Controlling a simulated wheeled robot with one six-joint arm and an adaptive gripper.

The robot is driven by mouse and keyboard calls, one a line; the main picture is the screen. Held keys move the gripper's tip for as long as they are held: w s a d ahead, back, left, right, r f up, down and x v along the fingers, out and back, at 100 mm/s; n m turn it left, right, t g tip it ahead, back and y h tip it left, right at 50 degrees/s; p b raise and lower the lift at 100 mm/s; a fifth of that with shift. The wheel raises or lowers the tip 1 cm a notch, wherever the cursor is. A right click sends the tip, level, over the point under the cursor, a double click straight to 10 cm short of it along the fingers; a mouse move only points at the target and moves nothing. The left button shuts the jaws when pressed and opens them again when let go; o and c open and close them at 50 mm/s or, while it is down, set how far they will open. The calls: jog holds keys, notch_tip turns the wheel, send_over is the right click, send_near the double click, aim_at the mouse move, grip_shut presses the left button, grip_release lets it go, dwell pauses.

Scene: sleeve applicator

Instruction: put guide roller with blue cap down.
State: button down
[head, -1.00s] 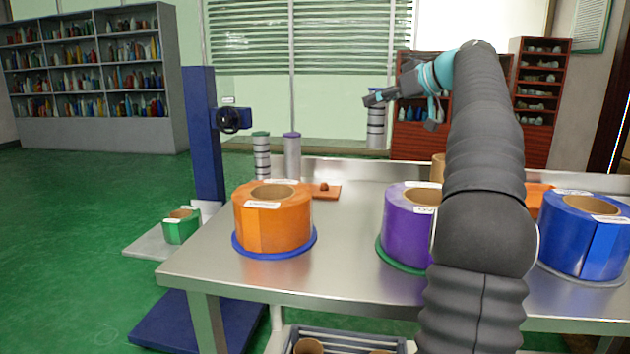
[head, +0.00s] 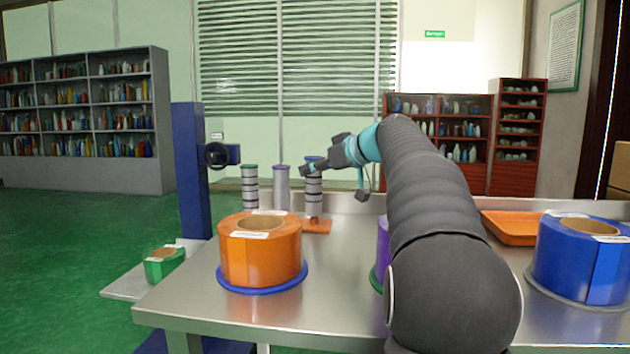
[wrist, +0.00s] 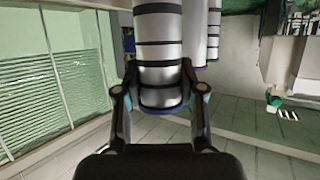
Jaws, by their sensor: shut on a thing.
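The guide roller with blue cap (head: 313,198) is a silver cylinder with dark bands, upright in my gripper (head: 313,170). My gripper is shut on it near its top, just below the cap. The roller also shows in the wrist view (wrist: 158,55), between the two fingers (wrist: 160,92). Its lower end is just over a small orange plate (head: 318,228) with a brown knob at the back of the table. I cannot tell if they touch.
A green-capped roller (head: 249,190) and a purple-capped roller (head: 281,190) stand close to the left. In front are an orange tape roll (head: 260,262), a partly hidden purple roll (head: 382,250) and a blue roll (head: 580,265). An orange tray (head: 510,228) lies to the right.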

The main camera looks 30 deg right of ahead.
notch_tip(320, 180, down, 2)
jog(key=c, duration=0.7)
grip_release()
jog(key=v, duration=1.2)
